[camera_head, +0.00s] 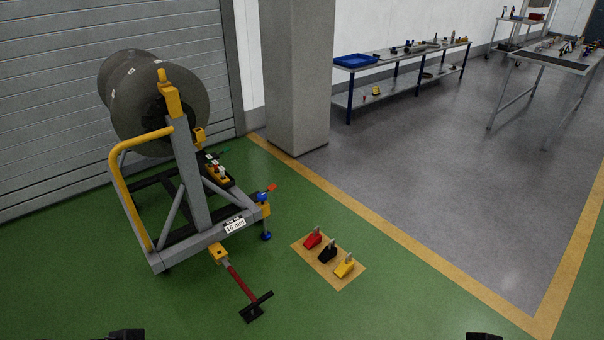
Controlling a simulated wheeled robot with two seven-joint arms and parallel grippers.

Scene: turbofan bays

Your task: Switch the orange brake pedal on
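A small orange-red lever (271,188), which looks like the orange brake pedal, sticks up and to the right at the near right corner of a wheeled grey-and-yellow stand (187,180). It sits just above a blue round part (263,197). Whether it is on or off is too small to tell. A dark part of my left gripper (127,334) shows at the bottom edge, left of centre. A dark part of my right gripper (484,336) shows at the bottom edge on the right. Both are far from the lever, and their fingers cannot be made out.
The stand carries a large grey drum (150,100). A red tow bar (240,281) with a black T-handle (256,307) reaches towards me. Red, black and yellow wedges lie on a tan mat (345,283). Green floor between mat and pillar (296,80) is clear; benches stand behind.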

